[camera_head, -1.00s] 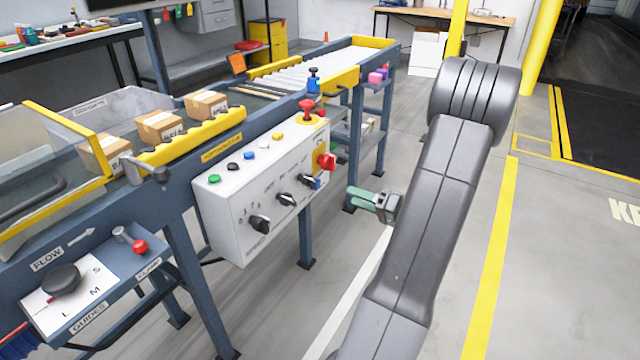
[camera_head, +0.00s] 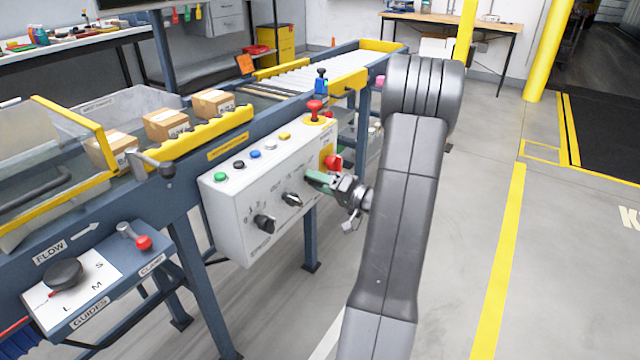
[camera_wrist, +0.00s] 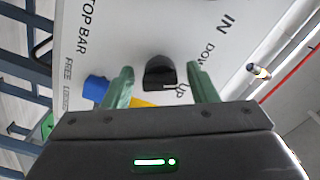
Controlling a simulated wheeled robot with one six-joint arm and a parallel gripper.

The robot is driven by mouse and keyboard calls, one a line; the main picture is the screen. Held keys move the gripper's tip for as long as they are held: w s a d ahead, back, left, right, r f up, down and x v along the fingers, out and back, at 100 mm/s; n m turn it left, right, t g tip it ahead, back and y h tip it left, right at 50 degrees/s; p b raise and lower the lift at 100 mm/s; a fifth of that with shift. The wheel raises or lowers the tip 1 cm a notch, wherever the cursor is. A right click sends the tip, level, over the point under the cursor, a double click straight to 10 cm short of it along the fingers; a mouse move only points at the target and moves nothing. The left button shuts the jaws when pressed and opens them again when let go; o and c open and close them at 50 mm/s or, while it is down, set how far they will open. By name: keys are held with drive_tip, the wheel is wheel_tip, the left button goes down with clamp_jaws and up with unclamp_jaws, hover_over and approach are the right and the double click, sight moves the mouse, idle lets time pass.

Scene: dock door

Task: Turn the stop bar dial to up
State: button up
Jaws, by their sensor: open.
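The stop bar dial (camera_wrist: 158,72) is a black knob on the white control panel, seen in the wrist view. The words IN, DOWN and UP are printed to its right, and STOP BAR to its left. A pale mark on its lower edge lies near UP; its exact setting I cannot tell. My gripper (camera_wrist: 160,76) is open, with one green finger on each side of the knob and gaps showing. In the head view my gripper (camera_head: 316,180) is at the right part of the panel (camera_head: 232,206) and hides this dial.
Two other black dials (camera_head: 264,222) (camera_head: 292,199) are left of my gripper. A red knob (camera_head: 333,162) is close beside it, and a red mushroom button (camera_head: 315,106) stands above. A blue part (camera_wrist: 97,88) lies beside the left finger. Open floor lies to the right.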

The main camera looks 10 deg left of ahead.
drive_tip(key=c, duration=1)
drive_tip(key=shift+m, duration=0.3)
drive_tip(key=m, duration=0.5)
drive_tip(key=m+p, duration=0.1)
drive_tip(key=m, duration=0.2)
drive_tip(key=shift+m+p, duration=0.3)
drive_tip(key=shift+p, duration=0.05)
drive_tip(key=shift+m+p, duration=0.55)
drive_tip(key=shift+m, duration=0.85)
drive_tip(key=shift+f, duration=0.1)
